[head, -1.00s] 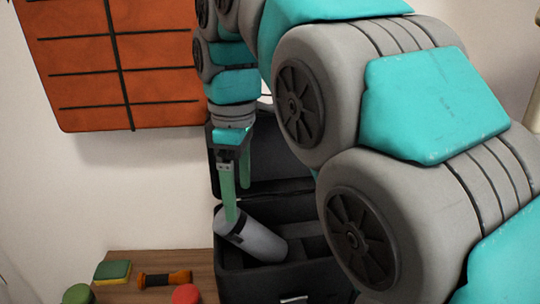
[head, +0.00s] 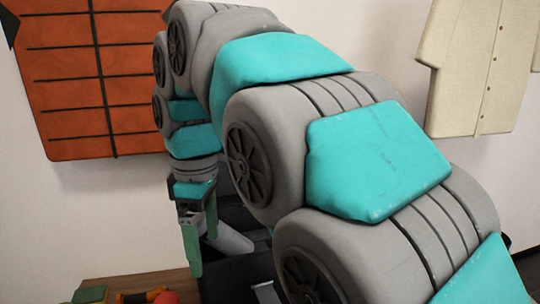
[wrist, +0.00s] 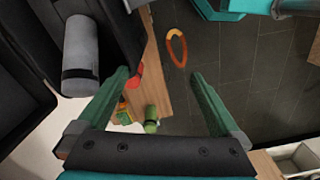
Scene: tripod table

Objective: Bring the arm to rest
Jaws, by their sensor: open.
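My gripper (head: 203,248) hangs at the end of my bent arm, its two green fingers pointing down. In the wrist view the fingers (wrist: 160,76) are wide apart with nothing held between them. A grey cylinder (head: 230,239) with a dark band lies in an open black case, behind and right of the fingers in the head view. The cylinder also shows in the wrist view (wrist: 80,52), left of the fingers and apart from them. My arm hides much of the case.
A wooden tabletop (wrist: 151,75) holds small items, among them a red one (wrist: 133,83) and a green one (wrist: 151,124). An orange ring (wrist: 177,48) shows over the dark tiled floor. An orange panel (head: 75,75) and a pale shirt (head: 478,75) hang on the wall.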

